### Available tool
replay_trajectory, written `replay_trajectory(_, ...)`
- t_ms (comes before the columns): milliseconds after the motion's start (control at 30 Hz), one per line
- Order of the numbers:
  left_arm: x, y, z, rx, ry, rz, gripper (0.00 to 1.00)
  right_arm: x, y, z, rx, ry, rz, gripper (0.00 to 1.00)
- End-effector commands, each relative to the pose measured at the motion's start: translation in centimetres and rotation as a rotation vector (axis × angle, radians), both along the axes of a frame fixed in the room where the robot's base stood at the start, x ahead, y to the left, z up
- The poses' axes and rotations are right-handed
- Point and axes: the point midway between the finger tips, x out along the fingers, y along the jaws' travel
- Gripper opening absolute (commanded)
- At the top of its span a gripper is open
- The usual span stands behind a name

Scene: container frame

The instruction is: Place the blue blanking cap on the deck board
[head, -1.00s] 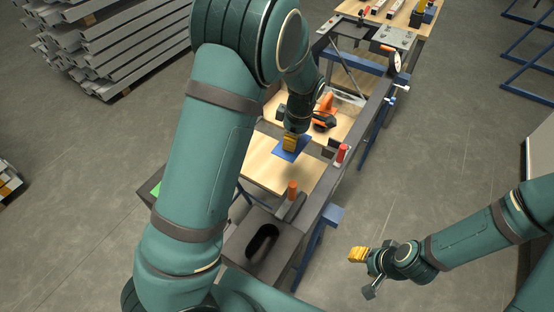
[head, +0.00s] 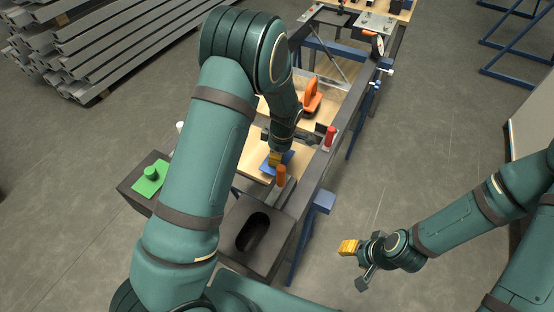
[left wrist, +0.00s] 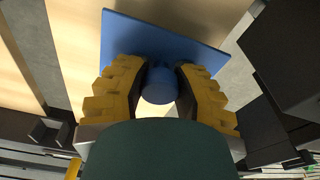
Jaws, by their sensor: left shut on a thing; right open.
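The blue blanking cap (head: 287,160) is a flat blue plate with a round knob. My left gripper (head: 275,158) is shut on its knob. In the left wrist view, the yellow fingers of this gripper (left wrist: 160,80) stand on both sides of the knob, with the cap's plate (left wrist: 160,42) beyond them. The pale wooden deck board (head: 252,164) lies inside the dark frame, below and beside the cap; I cannot tell whether they touch. My right gripper (head: 348,247) is open and empty, over the floor to the right of the frame.
A red cylinder (head: 330,136) stands on the frame's right rail. An orange tool (head: 312,97) lies farther back. A green piece with a knob (head: 151,177) sits at the left corner. Steel profiles are stacked at upper left.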

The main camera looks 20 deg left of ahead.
Motion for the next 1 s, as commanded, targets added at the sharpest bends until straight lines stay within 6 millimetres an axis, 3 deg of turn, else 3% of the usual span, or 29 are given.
replay_trajectory(100,-0.1,0.0,-1.7,0.0,0.003,-0.001,0.0,0.1,0.0,-0.5,0.0,-0.002,-0.001,0.47)
replay_trajectory(500,0.0,0.0,-2.1,0.0,0.001,0.0,0.0,0.1,0.0,-0.7,0.0,-0.004,-0.001,0.47)
replay_trajectory(533,0.0,0.0,-2.1,0.0,0.001,0.0,0.35,0.2,0.0,-0.7,0.0,-0.004,-0.001,0.47)
replay_trajectory(600,0.0,0.0,-2.0,0.0,0.0,0.0,0.55,0.2,0.0,-0.6,0.0,-0.004,-0.001,0.47)
replay_trajectory(1000,0.0,0.0,-1.4,-0.001,0.0,0.001,0.55,0.1,0.0,-0.2,0.0,-0.003,-0.001,0.47)
